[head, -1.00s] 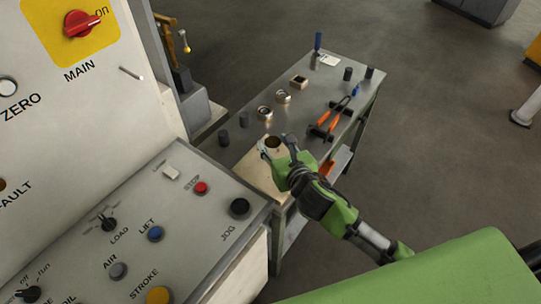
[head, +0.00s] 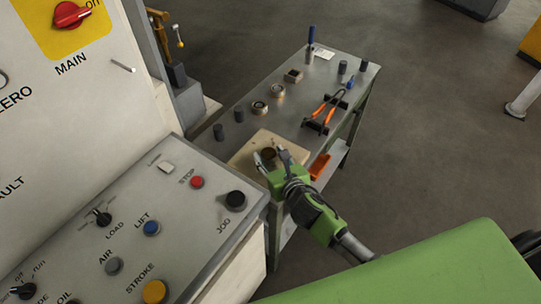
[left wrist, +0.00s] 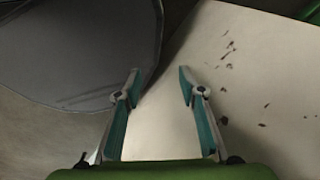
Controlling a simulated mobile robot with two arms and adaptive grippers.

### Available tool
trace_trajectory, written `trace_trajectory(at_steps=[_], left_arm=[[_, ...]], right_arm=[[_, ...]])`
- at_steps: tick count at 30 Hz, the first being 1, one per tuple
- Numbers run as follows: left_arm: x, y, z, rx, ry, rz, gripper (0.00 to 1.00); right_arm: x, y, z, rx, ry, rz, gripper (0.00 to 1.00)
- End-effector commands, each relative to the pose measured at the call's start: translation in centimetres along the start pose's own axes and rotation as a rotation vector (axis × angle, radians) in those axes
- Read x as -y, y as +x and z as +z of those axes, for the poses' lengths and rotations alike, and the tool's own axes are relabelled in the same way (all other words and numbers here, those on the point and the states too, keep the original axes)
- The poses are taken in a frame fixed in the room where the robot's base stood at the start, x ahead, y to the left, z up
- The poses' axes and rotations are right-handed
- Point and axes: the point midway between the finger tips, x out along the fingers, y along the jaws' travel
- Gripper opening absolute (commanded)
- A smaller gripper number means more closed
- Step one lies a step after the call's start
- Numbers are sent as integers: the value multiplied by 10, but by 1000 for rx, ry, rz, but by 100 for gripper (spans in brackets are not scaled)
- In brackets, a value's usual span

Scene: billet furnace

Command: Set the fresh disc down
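The fresh disc (head: 269,153) is small, round and brown. It shows in the head view between the fingers of my right gripper (head: 270,156). The fingers stand apart, one on each side of the disc. Disc and fingertips are at the pale board (head: 244,157) on the near end of the bench; I cannot tell whether the disc touches the board. My left gripper (left wrist: 158,82) shows in the left wrist view, with its two fingers apart and nothing between them.
A control panel (head: 130,220) with buttons stands close on the left. Open floor (head: 440,130) lies to the right. A dark rounded surface (left wrist: 75,50) is close to the left gripper.

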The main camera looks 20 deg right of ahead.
Motion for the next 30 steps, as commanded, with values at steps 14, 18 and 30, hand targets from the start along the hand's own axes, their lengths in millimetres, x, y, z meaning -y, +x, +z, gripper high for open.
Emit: trace_trajectory(at_steps=[14, 18, 30], left_arm=[[-1, -1, 7, 11, -1, 1, 37], [-1, 0, 7, 10, -1, 1, 37], [0, 4, 7, 9, -2, 0, 37]], right_arm=[[0, -5, 2, -1, 0, 0, 57], [0, -23, 1, -2, 0, 2, 57], [0, -72, 1, -1, 0, -1, 57]])
